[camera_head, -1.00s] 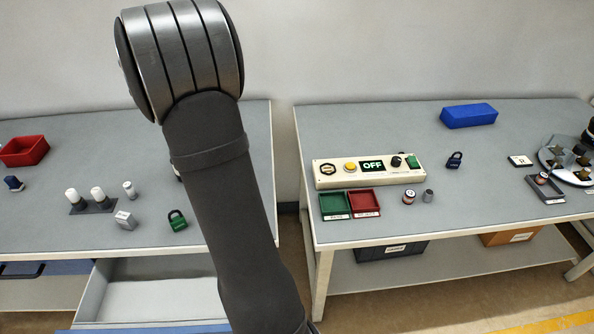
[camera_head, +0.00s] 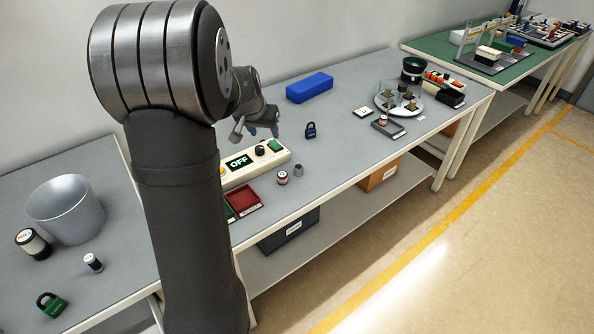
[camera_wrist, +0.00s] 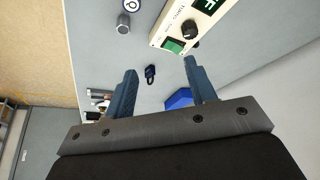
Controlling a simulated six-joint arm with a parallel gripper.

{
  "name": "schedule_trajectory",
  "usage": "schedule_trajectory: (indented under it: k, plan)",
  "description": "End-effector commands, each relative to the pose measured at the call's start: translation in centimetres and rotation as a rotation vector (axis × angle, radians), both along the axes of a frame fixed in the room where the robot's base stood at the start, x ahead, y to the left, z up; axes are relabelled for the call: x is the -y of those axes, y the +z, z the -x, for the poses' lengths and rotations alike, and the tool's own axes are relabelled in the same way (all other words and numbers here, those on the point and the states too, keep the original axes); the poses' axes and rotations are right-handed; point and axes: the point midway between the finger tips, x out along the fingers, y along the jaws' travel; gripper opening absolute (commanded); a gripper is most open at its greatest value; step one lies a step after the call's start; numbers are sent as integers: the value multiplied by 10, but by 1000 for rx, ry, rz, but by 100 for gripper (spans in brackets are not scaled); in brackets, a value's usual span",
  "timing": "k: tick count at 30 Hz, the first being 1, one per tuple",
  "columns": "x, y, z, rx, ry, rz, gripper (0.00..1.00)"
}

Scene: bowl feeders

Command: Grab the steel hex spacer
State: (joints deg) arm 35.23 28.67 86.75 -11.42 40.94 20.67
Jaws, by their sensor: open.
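A small grey metal piece (camera_head: 298,170), which looks like the steel hex spacer, stands upright on the middle bench near its front edge, right of a small labelled spool. In the wrist view the grey piece (camera_wrist: 123,22) shows near the top, beyond my fingertips and left of the control box. Its hex shape is too small to confirm. My gripper (camera_head: 264,132) is above the back of the bench, behind the control box and apart from the piece. In the wrist view my gripper (camera_wrist: 160,69) has its blue fingers wide apart with nothing between them.
The control box (camera_head: 256,163) reading OFF, the spool (camera_head: 283,178) and a red tray (camera_head: 244,201) are near the piece. A dark padlock (camera_head: 310,130) and a blue block (camera_head: 310,87) lie farther back. A round plate (camera_head: 399,100) stands right. Bench between them is clear.

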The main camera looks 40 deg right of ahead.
Motion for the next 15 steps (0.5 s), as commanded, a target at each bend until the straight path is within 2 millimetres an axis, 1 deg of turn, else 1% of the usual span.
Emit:
schedule_trajectory:
  k: [1, 3, 6, 8, 11, 15]
  plan:
    - [17, -3, 17, -2, -57, -15, 51]
    - [31, -6, 34, -4, -118, -34, 51]
    - [43, -8, 50, -2, -171, -51, 51]
    - [47, -10, 54, -3, -187, -56, 51]
    - [51, -19, 54, -5, -194, -59, 51]
    - [59, -45, 49, -6, -191, -59, 51]
